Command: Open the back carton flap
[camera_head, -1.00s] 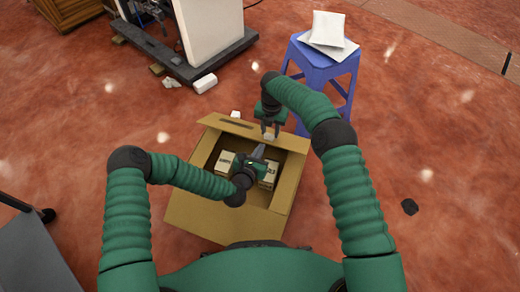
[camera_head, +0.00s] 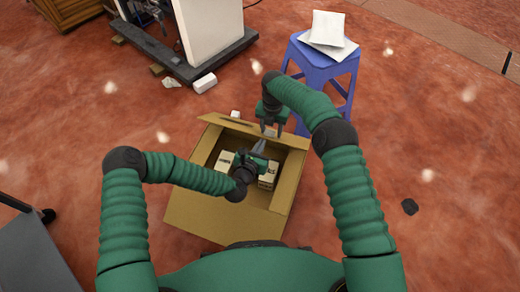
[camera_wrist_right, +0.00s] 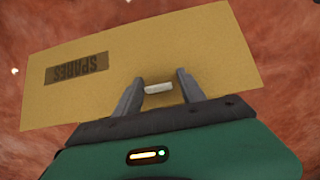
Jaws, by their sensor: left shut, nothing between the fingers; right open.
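The open cardboard carton (camera_head: 195,215) stands on the floor in front of me, with small boxes (camera_head: 225,160) inside. Its back flap (camera_head: 240,127) tilts up and outward along the far edge. In the right wrist view the flap (camera_wrist_right: 140,60) fills the middle, with an upside-down "SPARES" label and a small pale tab (camera_wrist_right: 158,88). My right gripper (camera_head: 270,131) is at the flap; its open fingers (camera_wrist_right: 158,92) lie either side of the tab. I cannot tell whether they touch the flap. My left gripper (camera_head: 257,148) is shut and empty over the carton's opening, pointing toward the back flap.
A blue stool (camera_head: 320,70) with white packets (camera_head: 328,28) stands behind the carton at the right. A white cabinet on a dark base (camera_head: 212,65) is at the back left. A white block (camera_head: 204,83) lies nearby. A grey surface (camera_head: 35,255) is at the lower left.

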